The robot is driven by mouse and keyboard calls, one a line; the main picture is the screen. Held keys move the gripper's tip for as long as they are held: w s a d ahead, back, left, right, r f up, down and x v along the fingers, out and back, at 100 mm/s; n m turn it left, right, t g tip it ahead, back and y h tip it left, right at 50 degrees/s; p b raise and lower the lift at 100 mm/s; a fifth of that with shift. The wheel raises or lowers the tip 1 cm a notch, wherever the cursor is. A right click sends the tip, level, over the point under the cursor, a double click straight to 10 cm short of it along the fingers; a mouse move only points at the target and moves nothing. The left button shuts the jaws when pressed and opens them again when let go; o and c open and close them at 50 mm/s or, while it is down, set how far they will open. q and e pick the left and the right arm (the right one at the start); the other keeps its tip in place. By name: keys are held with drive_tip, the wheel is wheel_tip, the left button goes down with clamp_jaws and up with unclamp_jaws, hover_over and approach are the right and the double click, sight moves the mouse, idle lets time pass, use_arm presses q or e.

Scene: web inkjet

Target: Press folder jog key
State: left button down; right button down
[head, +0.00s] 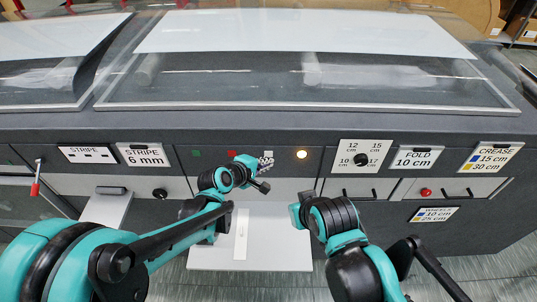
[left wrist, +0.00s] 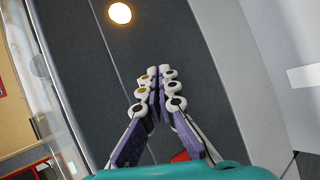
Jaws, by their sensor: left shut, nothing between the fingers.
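A row of small controls sits on the dark front panel: a green key (head: 196,153), a red key (head: 232,153), a pale key (head: 267,153) and a lit yellow one (head: 302,154). I see no label marking the folder jog key. My left gripper (head: 267,161) is shut and empty, its tips just below the pale key. Contact cannot be told. In the left wrist view the shut fingers (left wrist: 158,72) point at the dark panel, with the yellow light (left wrist: 120,13) beyond. A red patch (left wrist: 180,157) shows behind the fingers. My right arm's end (head: 298,212) shows, but its fingers cannot be made out.
A clear cover (head: 300,105) lies above the panel. A dial plate (head: 361,156) and the FOLD 10 cm sign (head: 415,158) are right of the yellow light. A pale shelf (head: 280,262) juts out below the arms. A red lever (head: 36,186) sticks out at left.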

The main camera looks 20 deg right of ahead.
use_arm(q)
drive_tip(key=shift+s+a, duration=0.25)
drive_tip(key=shift+s, duration=0.55)
drive_tip(key=shift+s+a, duration=0.2)
drive_tip(key=shift+s, duration=0.55)
drive_tip(key=shift+s+a, duration=0.25)
drive_tip(key=shift+s, duration=0.55)
drive_tip(key=s+a+f+m+y+b, duration=0.2)
drive_tip(key=s+a, duration=0.3)
drive_tip(key=a, duration=0.5)
drive_tip(key=s+a+f+m+y+b, duration=0.1)
drive_tip(key=s+a+m+y+b, duration=0.3)
drive_tip(key=a, duration=0.7)
drive_tip(key=s+a+f+m+y+b, duration=0.2)
drive_tip(key=s+a, duration=0.4)
drive_tip(key=a, duration=0.4)
drive_tip(key=shift+a+f+m+y+b, duration=0.4)
drive_tip(key=shift+m+b, duration=0.2)
drive_tip(key=shift+b, duration=0.15)
drive_tip(key=shift+d, duration=0.15)
